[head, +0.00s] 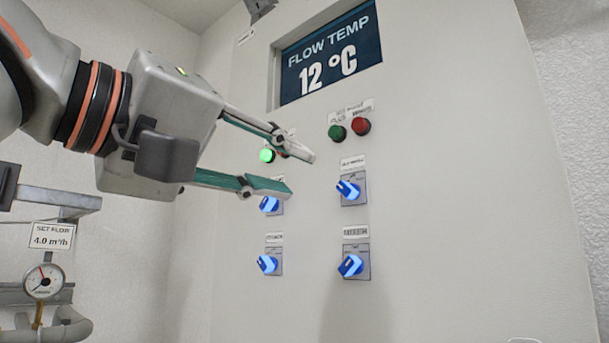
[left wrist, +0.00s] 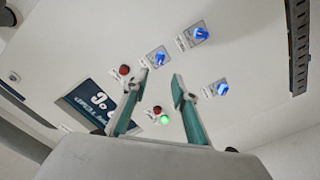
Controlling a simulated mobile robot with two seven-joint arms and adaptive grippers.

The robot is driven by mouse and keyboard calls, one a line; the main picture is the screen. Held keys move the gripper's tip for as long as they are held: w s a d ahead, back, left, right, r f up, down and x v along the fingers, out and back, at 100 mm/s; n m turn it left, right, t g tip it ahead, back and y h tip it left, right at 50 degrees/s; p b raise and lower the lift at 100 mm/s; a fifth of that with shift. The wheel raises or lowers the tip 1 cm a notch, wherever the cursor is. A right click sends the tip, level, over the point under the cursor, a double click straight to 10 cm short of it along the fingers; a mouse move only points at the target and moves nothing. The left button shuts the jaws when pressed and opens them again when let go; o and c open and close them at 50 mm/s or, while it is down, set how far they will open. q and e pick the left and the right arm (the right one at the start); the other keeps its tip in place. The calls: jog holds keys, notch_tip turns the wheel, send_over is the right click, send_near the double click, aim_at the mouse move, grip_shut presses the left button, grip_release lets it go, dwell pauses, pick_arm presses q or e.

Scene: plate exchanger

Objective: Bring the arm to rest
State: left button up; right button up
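My left gripper (head: 302,172) comes in from the left in the head view, in front of a pale control panel (head: 440,220). Its two fingers are apart with nothing between them, and the left wrist view also shows the open fingers (left wrist: 160,85). Behind the fingertips are a lit green lamp (head: 266,155) and a blue knob (head: 269,204), both partly covered. It cannot be told whether the fingers touch the panel. My right gripper is not in view.
The panel bears more blue knobs (head: 351,266), a green lamp (head: 337,132), a red lamp (head: 362,126) and a display (head: 330,55) reading "FLOW TEMP 12 °C". A gauge (head: 43,281) on pipes, under a "SET FLOW 4.0 m³/h" sign (head: 51,236), stands at lower left.

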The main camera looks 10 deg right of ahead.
pick_arm(q)
jog(key=shift+s+a, duration=0.3)
jog(key=shift+a, duration=0.1)
